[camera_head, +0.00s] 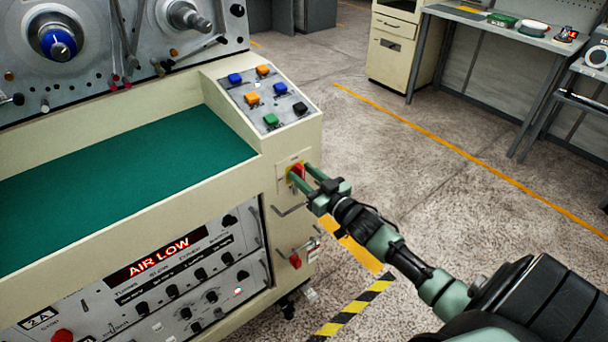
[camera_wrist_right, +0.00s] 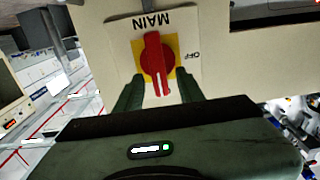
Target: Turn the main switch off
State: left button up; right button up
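The main switch is a red rotary handle on a yellow plate, on the cream end face of the machine. In the head view the main switch (camera_head: 297,170) is partly covered by my right gripper (camera_head: 301,172). In the right wrist view the switch (camera_wrist_right: 154,58) sits just ahead of and between the two green fingers of my right gripper (camera_wrist_right: 158,88). Its handle stands upright in that picture, with an upside-down MAIN label above and OFF at the right. The fingers are apart, with gaps to the handle on both sides. My left gripper is not in view.
A sloped button panel (camera_head: 268,98) is above the switch. A metal hook handle (camera_head: 290,210) and a red knob (camera_head: 295,261) are below it. The display (camera_head: 158,258) reads AIR LOW. Open floor (camera_head: 420,180) lies to the right, with a workbench (camera_head: 500,28) behind.

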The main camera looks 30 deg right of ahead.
grip_shut()
jog(key=shift+a+n, duration=0.1)
jog(key=shift+n, duration=0.3)
jog(key=n, duration=0.3)
jog(key=shift+a+f+p, duration=0.1)
jog(key=shift+a+p, duration=0.15)
jog(key=shift+p, duration=0.15)
jog(key=n, duration=0.3)
jog(key=shift+a+f+n, duration=0.15)
jog(key=shift+a+n, duration=0.1)
jog(key=shift+n, duration=0.05)
jog(key=n, duration=0.3)
jog(key=f+n+b, duration=0.1)
jog(key=n, duration=0.1)
jog(key=shift+a, duration=0.3)
jog(key=shift+a+f+n+b, duration=0.1)
jog(key=shift+n+b, duration=0.2)
jog(key=shift+n, duration=0.65)
jog(key=shift+d+f+n+b, duration=0.15)
jog(key=shift+n+b, duration=0.1)
jog(key=shift+n, duration=0.65)
jog(key=shift+a+f+n+b, duration=0.15)
jog(key=shift+n+b, duration=0.15)
jog(key=shift+n, duration=0.65)
